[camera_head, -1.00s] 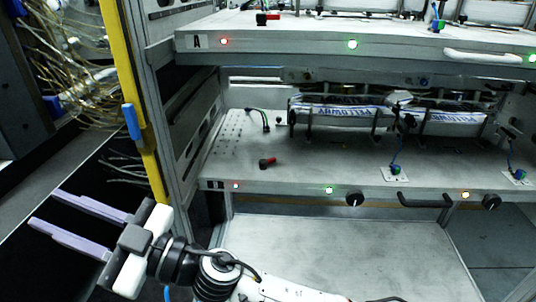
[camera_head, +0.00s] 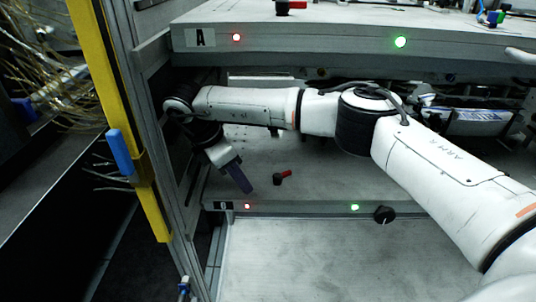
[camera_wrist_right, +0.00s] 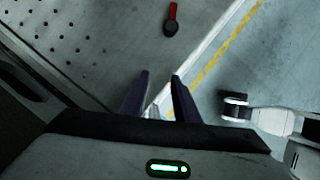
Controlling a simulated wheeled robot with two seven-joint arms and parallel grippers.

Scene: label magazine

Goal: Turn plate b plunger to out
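The plate b plunger (camera_head: 282,178) is a small knob with a black body and a red lever. It sits on the lower shelf, plate B (camera_head: 325,185), near its front left; in the head view the red lever points right. The plunger also shows at the top of the right wrist view (camera_wrist_right: 171,18), ahead of the fingers. My right gripper (camera_head: 240,178) is just left of the plunger, apart from it, pointing down. In the right wrist view its two fingers (camera_wrist_right: 159,92) are apart with nothing between them. My left gripper is not in view.
Upper plate A (camera_head: 320,42) overhangs my right arm, which crosses plate B and hides much of it. A yellow post (camera_head: 115,125) and the rack's side frame stand at the left.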

